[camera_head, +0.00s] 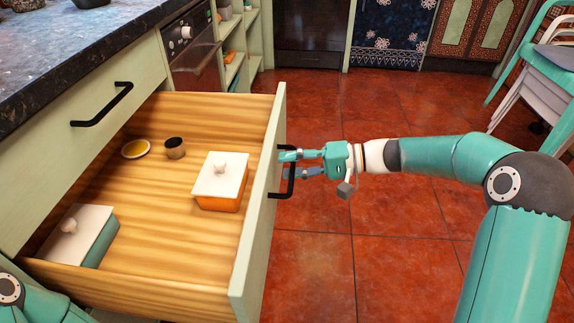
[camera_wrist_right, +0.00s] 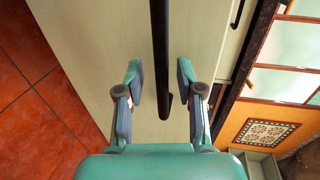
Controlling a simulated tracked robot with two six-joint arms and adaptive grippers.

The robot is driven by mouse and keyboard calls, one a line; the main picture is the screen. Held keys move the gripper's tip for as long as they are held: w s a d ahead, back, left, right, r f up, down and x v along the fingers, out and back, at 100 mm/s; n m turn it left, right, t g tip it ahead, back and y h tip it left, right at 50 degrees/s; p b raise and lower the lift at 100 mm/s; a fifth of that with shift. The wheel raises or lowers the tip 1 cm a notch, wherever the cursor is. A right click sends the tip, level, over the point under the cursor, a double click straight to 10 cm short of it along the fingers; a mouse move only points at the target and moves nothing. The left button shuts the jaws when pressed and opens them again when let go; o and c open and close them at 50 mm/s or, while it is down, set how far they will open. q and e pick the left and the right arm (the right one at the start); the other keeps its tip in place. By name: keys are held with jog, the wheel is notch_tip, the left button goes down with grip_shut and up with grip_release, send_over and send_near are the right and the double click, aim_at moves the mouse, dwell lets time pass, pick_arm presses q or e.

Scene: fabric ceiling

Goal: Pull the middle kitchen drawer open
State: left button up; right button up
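The middle drawer (camera_head: 258,200) is pulled far out, its pale green front facing right. Its black bar handle (camera_head: 291,184) is on that front. My right gripper (camera_head: 287,164) is at the handle, its arm coming in from the right. In the right wrist view, the handle (camera_wrist_right: 161,60) passes between the two spread fingertips of my right gripper (camera_wrist_right: 159,75), with a gap visible on each side. The fingers are open and do not appear to clamp the bar. My left gripper is out of view; only part of my left arm shows at the lower left.
The drawer holds an orange box with a white lid (camera_head: 221,176), a green box with a white lid (camera_head: 82,237), a small dark cup (camera_head: 175,148) and a yellow-filled dish (camera_head: 136,149). Stacked chairs (camera_head: 545,75) stand at upper right. The red tiled floor (camera_head: 320,265) is clear.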

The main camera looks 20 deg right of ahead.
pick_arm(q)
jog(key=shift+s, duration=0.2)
pick_arm(e)
jog(key=v, duration=1.2)
jog(key=shift+f, duration=0.15)
